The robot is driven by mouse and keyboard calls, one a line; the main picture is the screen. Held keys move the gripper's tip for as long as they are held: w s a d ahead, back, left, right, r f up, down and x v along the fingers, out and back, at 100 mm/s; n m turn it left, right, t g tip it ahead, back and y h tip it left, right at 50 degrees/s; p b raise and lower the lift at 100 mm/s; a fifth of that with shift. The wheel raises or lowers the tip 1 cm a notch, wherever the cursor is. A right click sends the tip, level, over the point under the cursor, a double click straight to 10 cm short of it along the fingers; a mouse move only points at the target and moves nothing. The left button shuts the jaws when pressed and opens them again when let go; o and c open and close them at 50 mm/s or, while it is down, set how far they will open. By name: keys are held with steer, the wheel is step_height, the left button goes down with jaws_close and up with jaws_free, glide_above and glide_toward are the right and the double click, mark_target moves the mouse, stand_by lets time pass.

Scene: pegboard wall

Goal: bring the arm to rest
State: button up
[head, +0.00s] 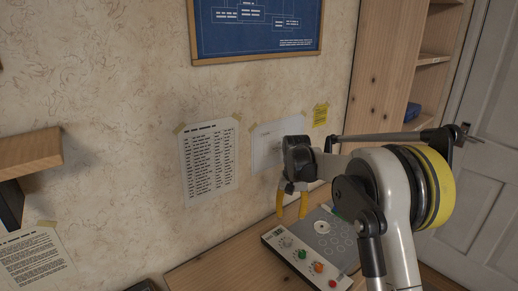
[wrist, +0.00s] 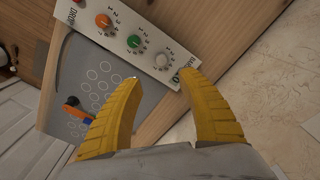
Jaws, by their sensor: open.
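My gripper (head: 292,205) hangs at the end of my arm in the head view, above the wooden desk, with its yellow fingers pointing down. In the wrist view the two yellow ribbed fingers of the gripper (wrist: 165,95) are apart with nothing between them. Below them is a grey panel (wrist: 150,108) with rows of round holes. A white control box (wrist: 128,22) with red, orange, green and white knobs lies along the panel's edge.
The wooden desk (head: 222,258) runs along the wall under papers taped up, including a printed list (head: 208,165). A blueprint board (head: 255,30) hangs above. A wooden shelf (head: 30,152) juts out at left. A tall wooden cabinet (head: 385,60) and a white door (head: 490,150) stand at right.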

steer(key=s+d+r+n+t, duration=0.1)
steer(key=s+r+t, duration=0.1)
steer(key=s+r, duration=0.6)
steer(key=s+d+r+t, duration=0.2)
steer(key=s+r, duration=0.5)
steer(key=s, duration=0.3)
steer(key=s+d+f+t, duration=0.1)
steer(key=s+f+t, duration=0.1)
steer(key=s, duration=1.5)
steer(key=shift+f+n+t, duration=0.4)
steer(key=shift+f, duration=0.5)
steer(key=shift+d, duration=0.1)
